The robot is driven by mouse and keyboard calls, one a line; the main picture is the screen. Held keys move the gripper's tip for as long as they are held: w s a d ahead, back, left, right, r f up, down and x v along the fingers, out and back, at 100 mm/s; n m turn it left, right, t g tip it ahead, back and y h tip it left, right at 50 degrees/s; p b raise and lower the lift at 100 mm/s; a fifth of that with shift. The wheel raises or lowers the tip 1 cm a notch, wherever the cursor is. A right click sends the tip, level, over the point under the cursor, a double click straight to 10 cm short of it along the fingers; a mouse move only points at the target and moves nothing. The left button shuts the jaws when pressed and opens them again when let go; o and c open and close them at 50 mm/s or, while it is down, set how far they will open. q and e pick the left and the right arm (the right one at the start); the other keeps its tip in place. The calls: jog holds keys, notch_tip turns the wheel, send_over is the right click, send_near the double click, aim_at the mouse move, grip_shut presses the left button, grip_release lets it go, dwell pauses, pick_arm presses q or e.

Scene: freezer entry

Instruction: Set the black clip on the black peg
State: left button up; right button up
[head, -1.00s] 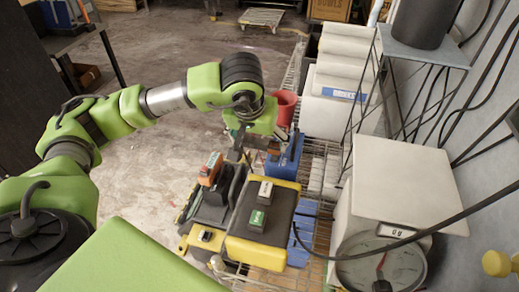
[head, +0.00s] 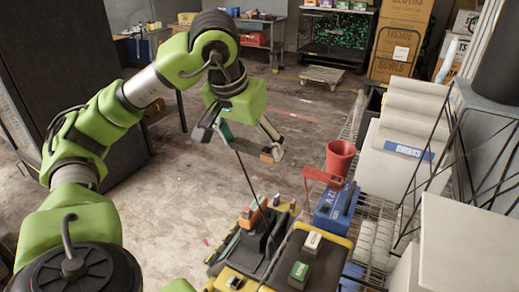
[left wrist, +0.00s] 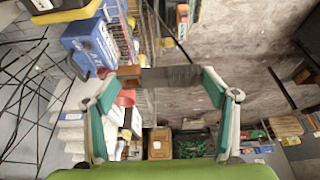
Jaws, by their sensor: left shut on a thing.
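My left gripper (head: 243,143) is raised above the floor, beyond the yellow-and-black cart. It is shut on a dark bar-shaped piece with an orange-brown end, which looks like the black clip (left wrist: 172,76). In the left wrist view the piece spans between the two teal finger pads of the gripper (left wrist: 160,78). In the head view it is small and partly hidden by the fingers. A thin black line runs from near the gripper down to the cart. I cannot make out the black peg for sure. My right gripper is not in view.
The cart (head: 345,243) carries an orange handheld device (head: 250,215) and small green and white boxes. A red cup (head: 340,157) and blue box (head: 333,208) stand to the right on a wire rack. Open floor (head: 150,215) lies to the left.

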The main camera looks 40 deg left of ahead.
aim_at(256, 143)
pick_arm(q)
jog(key=shift+r+p, duration=1.55)
jog(key=shift+r, duration=0.3)
jog(key=shift+f, duration=0.15)
